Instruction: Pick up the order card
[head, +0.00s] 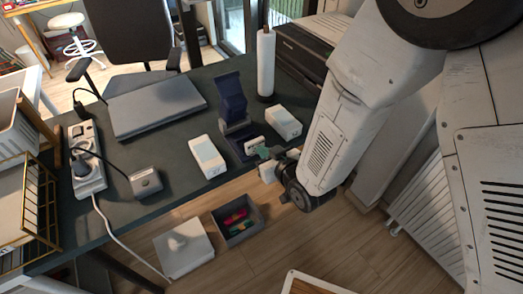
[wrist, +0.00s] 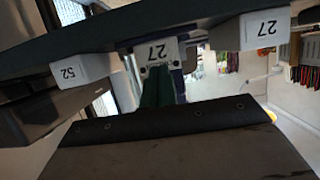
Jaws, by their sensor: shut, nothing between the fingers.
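In the head view the card (head: 254,145) is at the front of a dark blue stand (head: 231,98) near the table's front edge. My gripper (head: 267,152) is shut and empty, with its green fingertips just in front of the card. The green fingers (wrist: 157,88) cover the area just below the card in the wrist view. I cannot tell whether they touch it.
White boxes stand left (head: 207,157) and right (head: 284,122) of the stand; the wrist view shows one marked 27 (wrist: 252,30). A paper-roll holder (head: 266,62), closed laptop (head: 157,103) and power strip (head: 86,158) share the table. A grey bin (head: 256,232) sits below.

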